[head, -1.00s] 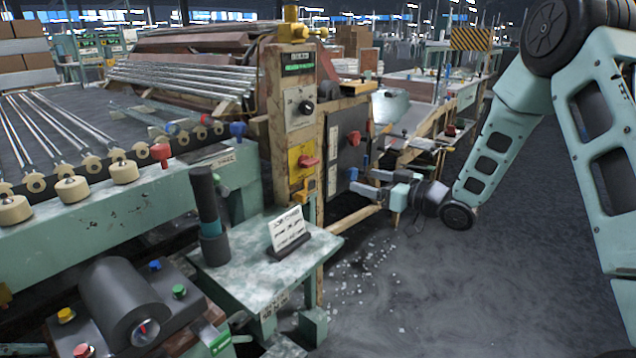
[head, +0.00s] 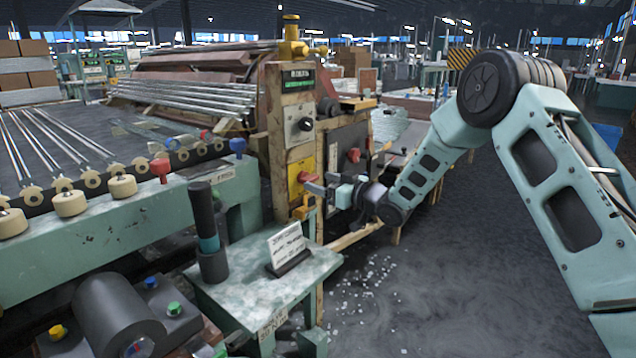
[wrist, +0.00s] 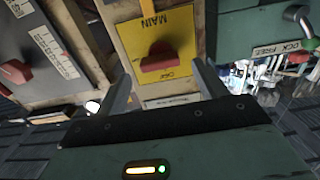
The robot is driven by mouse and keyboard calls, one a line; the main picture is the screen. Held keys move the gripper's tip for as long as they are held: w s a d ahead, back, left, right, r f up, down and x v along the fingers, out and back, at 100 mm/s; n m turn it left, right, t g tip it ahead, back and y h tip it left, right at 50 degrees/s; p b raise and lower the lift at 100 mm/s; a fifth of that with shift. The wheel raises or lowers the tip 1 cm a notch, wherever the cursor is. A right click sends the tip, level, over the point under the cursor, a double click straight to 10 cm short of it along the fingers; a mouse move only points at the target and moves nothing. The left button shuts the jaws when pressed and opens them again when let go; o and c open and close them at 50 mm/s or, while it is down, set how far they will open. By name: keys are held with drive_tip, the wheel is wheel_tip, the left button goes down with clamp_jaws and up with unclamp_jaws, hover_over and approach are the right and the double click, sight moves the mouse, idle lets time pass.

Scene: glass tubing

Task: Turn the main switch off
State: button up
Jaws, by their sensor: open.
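The main switch is a red knob (head: 306,177) on a yellow plate (head: 294,182) on the front of the wooden control post. In the wrist view the red knob (wrist: 162,57) sits on the yellow plate (wrist: 178,27), which reads MAIN and, at the end nearer my gripper, what looks like OFF. My gripper (head: 317,191) is close in front of the plate in the head view. In the wrist view my gripper (wrist: 160,78) is open and its two fingers flank the knob. No contact with the knob shows.
A black knob (head: 305,124) on a pale plate is higher on the post. A dark panel with a red knob (head: 353,155) is right of it. A yellow hook-like part (head: 303,208) is just below the plate. A small table (head: 255,300) with a sign stands in front.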

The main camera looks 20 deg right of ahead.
sight(308, 178)
drive_tip(key=shift+x, duration=1.05)
drive_tip(key=c, duration=1)
